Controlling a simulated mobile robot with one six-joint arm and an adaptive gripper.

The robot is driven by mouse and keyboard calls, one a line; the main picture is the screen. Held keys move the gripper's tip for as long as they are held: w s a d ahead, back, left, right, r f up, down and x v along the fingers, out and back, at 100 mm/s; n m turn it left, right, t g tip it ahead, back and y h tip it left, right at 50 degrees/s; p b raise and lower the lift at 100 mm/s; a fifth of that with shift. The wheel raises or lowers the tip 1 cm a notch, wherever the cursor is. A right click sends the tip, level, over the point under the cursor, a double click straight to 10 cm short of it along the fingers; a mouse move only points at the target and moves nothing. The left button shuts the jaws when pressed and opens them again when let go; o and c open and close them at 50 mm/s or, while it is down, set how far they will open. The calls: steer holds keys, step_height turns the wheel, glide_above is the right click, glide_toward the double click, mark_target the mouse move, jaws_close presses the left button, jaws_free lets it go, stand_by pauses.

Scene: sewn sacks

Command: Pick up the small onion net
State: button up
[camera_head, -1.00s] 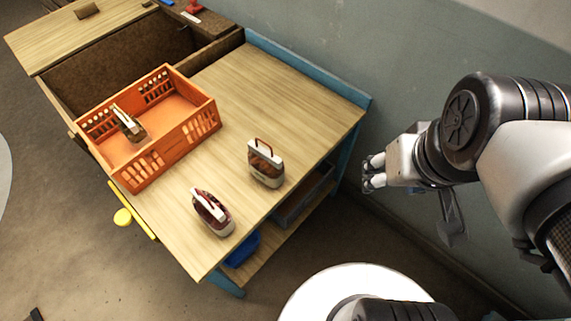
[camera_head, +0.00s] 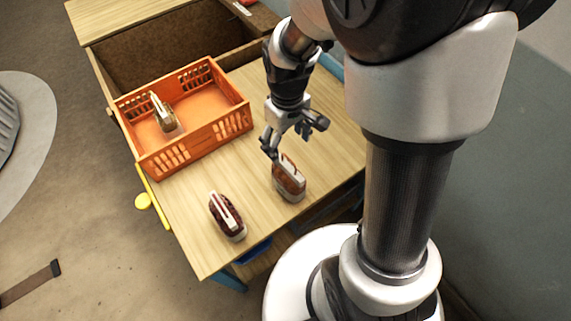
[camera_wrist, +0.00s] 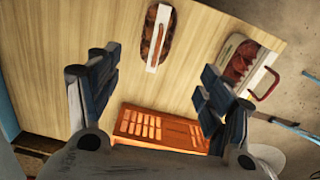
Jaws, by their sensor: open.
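A small net with orange-brown contents and a pale top strip, which looks like the onion net (camera_head: 290,182), stands on the table near its front edge. In the wrist view it appears as an oval with a white strip (camera_wrist: 166,42), at the top, just beyond the fingertips. My gripper (camera_head: 290,140) is open and empty, over the table just behind this net. In the wrist view its fingers (camera_wrist: 158,68) stand wide apart with bare wood between them. My fingers do not appear to touch the net.
A dark red net (camera_head: 227,217) with a white strip stands to the left, also in the wrist view (camera_wrist: 240,62). An orange crate (camera_head: 200,146) holds another small net (camera_head: 163,113). Bare tabletop (camera_head: 190,200) lies between crate and nets.

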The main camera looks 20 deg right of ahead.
mark_target(288, 167)
step_height(288, 167, down, 10)
steer(key=b, duration=0.2)
steer(key=shift+w+r+b, duration=0.1)
steer(key=shift+b, duration=0.2)
steer(key=f, duration=0.1)
steer(key=f+b, duration=0.1)
steer(key=f, duration=0.1)
steer(key=f+b, duration=0.1)
steer(key=f, duration=0.1)
steer(key=shift+d+f, duration=0.1)
steer(key=shift+d, duration=0.15)
jaws_close()
stand_by(0.4)
